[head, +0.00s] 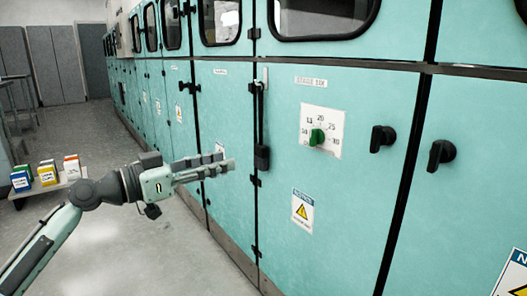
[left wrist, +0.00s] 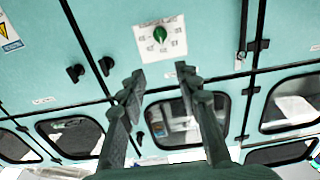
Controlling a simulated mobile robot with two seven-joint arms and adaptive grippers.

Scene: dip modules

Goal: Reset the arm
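My left arm (head: 100,192) reaches in from the lower left in the head view. My left gripper (head: 228,164) is stretched out toward the teal cabinet fronts, left of the green dial knob (head: 317,137). In the left wrist view the two fingers of this gripper (left wrist: 160,76) stand apart with nothing between them, so it is open and empty. The green knob (left wrist: 160,34) on its white dial plate shows beyond the fingertips, apart from them. My right gripper is not in view.
Teal cabinets (head: 360,215) with black handles (head: 382,138) line the right side. A black latch bar (head: 261,125) hangs left of the dial. Coloured boxes (head: 47,173) stand on a low cart (head: 60,186) at the left. The grey floor (head: 165,255) before the cabinets is clear.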

